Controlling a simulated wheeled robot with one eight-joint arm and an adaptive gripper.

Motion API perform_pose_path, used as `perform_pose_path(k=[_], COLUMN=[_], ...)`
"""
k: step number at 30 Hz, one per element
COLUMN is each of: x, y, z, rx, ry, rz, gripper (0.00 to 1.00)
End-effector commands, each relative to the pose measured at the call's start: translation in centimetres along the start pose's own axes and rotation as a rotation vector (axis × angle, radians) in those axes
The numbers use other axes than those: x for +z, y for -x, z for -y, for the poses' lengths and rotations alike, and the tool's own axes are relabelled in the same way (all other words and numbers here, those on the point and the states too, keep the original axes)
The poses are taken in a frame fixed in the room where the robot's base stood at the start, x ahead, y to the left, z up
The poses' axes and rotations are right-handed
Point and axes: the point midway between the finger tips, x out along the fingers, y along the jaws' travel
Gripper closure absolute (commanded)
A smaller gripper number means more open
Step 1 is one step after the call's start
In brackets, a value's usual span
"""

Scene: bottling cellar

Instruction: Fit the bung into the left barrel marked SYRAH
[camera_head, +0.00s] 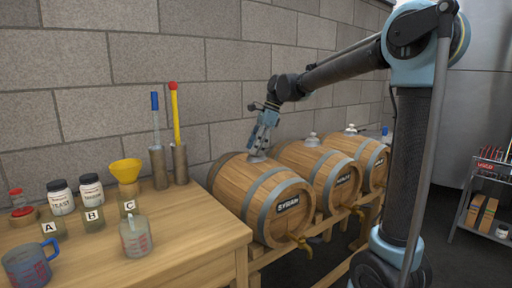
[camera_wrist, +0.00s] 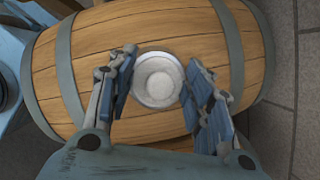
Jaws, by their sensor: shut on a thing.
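The left barrel marked SYRAH (camera_head: 262,192) lies on its side on a wooden rack, its dark label facing front. My gripper (camera_head: 261,146) is above its top. In the wrist view my gripper (camera_wrist: 160,88) has one finger on each side of a pale round bung (camera_wrist: 158,78) and is shut on it. The bung also shows in the head view, low between the fingertips at the barrel top (camera_head: 257,157). A grey ring surrounds it on the barrel (camera_wrist: 90,60). How deep the bung sits in the hole cannot be told.
Two more barrels (camera_head: 330,178) (camera_head: 371,160) stand to the right with pale fittings on top. A wooden table (camera_head: 190,228) at left holds jars, a yellow funnel (camera_head: 126,170), jugs and metal cylinders. A block wall is close behind the barrels. A shelf (camera_head: 478,210) stands far right.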

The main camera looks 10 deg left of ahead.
Motion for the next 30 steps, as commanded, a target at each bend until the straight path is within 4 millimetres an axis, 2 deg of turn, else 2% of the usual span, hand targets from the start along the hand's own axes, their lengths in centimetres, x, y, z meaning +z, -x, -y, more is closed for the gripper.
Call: perform_pose_path(k=[10, 11, 13, 14, 21, 22, 25, 30], x=[0.00, 0.00, 0.00, 0.00, 0.01, 0.01, 0.01, 0.01], y=[-0.04, -0.04, -0.04, -0.04, -0.04, -0.04, -0.04, -0.04], z=[0.01, 0.01, 0.00, 0.01, 0.00, 0.01, 0.01, 0.01], rx=[0.000, 0.000, 0.000, 0.000, 0.000, 0.000, 0.000, 0.000], ry=[0.000, 0.000, 0.000, 0.000, 0.000, 0.000, 0.000, 0.000], rz=[0.000, 0.000, 0.000, 0.000, 0.000, 0.000, 0.000, 0.000], gripper=[0.77, 0.49, 0.33, 0.30, 0.30, 0.28, 0.12, 0.10])
